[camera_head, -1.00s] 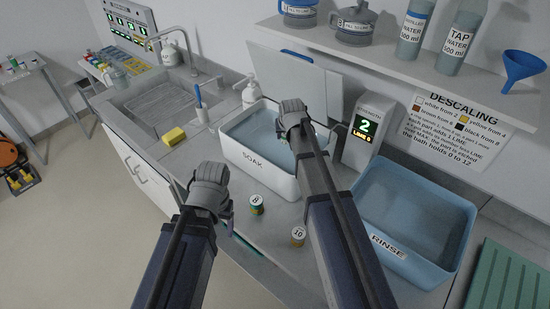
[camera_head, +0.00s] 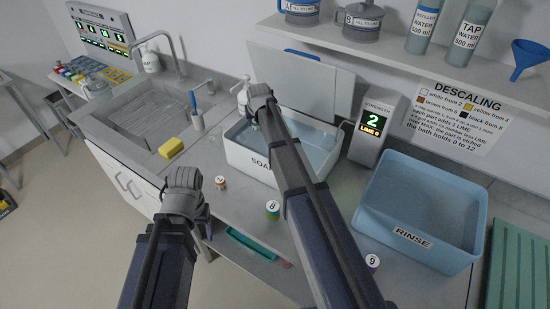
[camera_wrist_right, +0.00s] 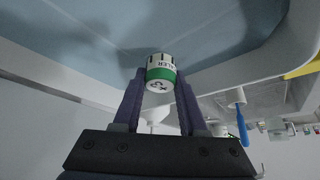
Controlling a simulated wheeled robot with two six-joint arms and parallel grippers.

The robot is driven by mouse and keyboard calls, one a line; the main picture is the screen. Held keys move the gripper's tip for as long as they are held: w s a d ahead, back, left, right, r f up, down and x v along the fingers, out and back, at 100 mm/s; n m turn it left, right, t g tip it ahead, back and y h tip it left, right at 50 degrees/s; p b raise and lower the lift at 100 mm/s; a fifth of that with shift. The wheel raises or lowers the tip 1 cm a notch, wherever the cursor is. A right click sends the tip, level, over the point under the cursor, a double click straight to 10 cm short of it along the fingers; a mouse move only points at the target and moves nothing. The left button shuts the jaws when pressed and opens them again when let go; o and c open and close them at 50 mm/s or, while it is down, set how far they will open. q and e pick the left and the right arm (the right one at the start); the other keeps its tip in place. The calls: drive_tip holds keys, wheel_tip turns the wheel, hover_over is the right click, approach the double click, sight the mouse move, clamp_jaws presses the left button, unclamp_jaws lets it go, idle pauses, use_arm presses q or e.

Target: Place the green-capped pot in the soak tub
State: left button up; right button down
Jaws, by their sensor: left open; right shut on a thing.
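My right gripper (camera_head: 262,104) is at the back left of the white soak tub (camera_head: 249,161). In the right wrist view it is shut on a small pot (camera_wrist_right: 160,68) with a white label, a green band and a marked white end. In that view the pot shows against the tub's bluish inside, between the fingers; I cannot tell its height above the liquid. My left gripper (camera_head: 188,196) is open and empty near the counter's front edge.
A pot marked 8 (camera_head: 272,209), another small pot (camera_head: 220,183) and a pot marked 9 (camera_head: 372,261) stand on the counter. A blue rinse tub (camera_head: 413,238) is to the right. A strength display (camera_head: 372,122) reads 2. A teal tray (camera_head: 250,244) lies near the front.

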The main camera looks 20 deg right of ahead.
sight(257, 144)
drive_tip(key=shift+d+f, duration=0.1)
drive_tip(key=shift+f, duration=0.1)
wheel_tip(257, 144, down, 10)
drive_tip(key=b, duration=1)
drive_tip(key=shift+r, duration=0.25)
drive_tip(key=shift+f, duration=0.2)
drive_tip(key=shift+c, duration=2.3)
unclamp_jaws()
drive_tip(key=shift+r, duration=0.15)
drive_tip(key=shift+s+r+p, duration=0.25)
drive_tip(key=shift+r+p, duration=0.2)
drive_tip(key=shift+r, duration=0.05)
drive_tip(key=p+v, duration=0.9)
drive_tip(key=v, duration=0.2)
